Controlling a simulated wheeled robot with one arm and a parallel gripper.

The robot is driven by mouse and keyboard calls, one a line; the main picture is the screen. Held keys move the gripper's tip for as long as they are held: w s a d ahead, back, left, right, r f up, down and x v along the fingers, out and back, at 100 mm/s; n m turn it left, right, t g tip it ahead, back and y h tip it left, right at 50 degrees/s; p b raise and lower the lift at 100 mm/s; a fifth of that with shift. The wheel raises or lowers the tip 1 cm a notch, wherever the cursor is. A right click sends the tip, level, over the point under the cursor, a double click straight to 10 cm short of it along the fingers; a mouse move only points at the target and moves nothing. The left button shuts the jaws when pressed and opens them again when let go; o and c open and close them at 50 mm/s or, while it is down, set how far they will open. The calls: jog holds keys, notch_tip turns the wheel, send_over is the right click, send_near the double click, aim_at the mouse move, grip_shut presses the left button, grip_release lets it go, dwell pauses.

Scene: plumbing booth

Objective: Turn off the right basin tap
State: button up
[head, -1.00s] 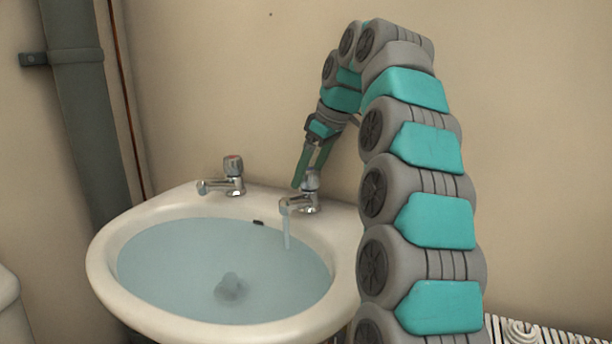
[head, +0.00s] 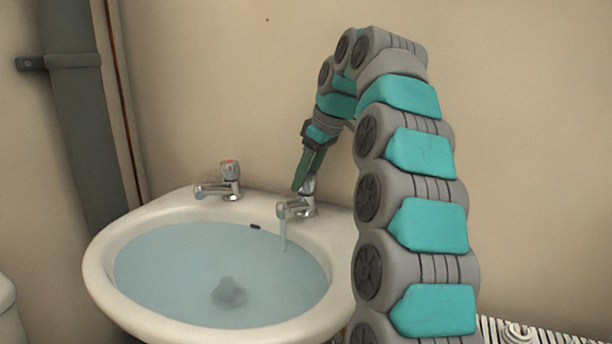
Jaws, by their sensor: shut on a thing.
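The right basin tap (head: 297,207) is chrome and stands on the back rim of the white basin (head: 107,290). A thin stream of water (head: 283,235) runs from its spout. My gripper (head: 303,187) comes down from above and is shut on the handle of this tap. The fingers hide most of the handle. The left basin tap (head: 222,187), with a red-marked top, stands apart on the rim, and no stream shows under it.
Water (head: 180,265) fills the basin high, with a grey blurred shape in it. A dark grey pipe (head: 82,130) runs down the wall at the left. A radiator (head: 520,332) shows at the lower right, beside my arm. The wall is close behind the taps.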

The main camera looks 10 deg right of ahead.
jog(key=shift+c, duration=1.2)
jog(key=shift+s+m, duration=0.1)
jog(key=shift+m, duration=0.2)
jog(key=m+t+h, duration=0.1)
jog(key=m, duration=0.2)
jog(key=shift+m+h, duration=0.3)
jog(key=shift+m, duration=0.1)
jog(key=m+h, duration=0.1)
jog(key=m, duration=0.3)
jog(key=shift+m+h, duration=0.3)
jog(key=shift+h, duration=0.1)
jog(key=m+h, duration=0.1)
jog(key=m, duration=0.3)
jog(key=shift+r+h, duration=0.1)
jog(key=shift+h, duration=0.3)
jog(key=m, duration=0.2)
jog(key=m+g+h, duration=0.1)
jog(key=m, duration=0.2)
jog(key=shift+h, duration=0.3)
jog(key=shift+m, duration=0.4)
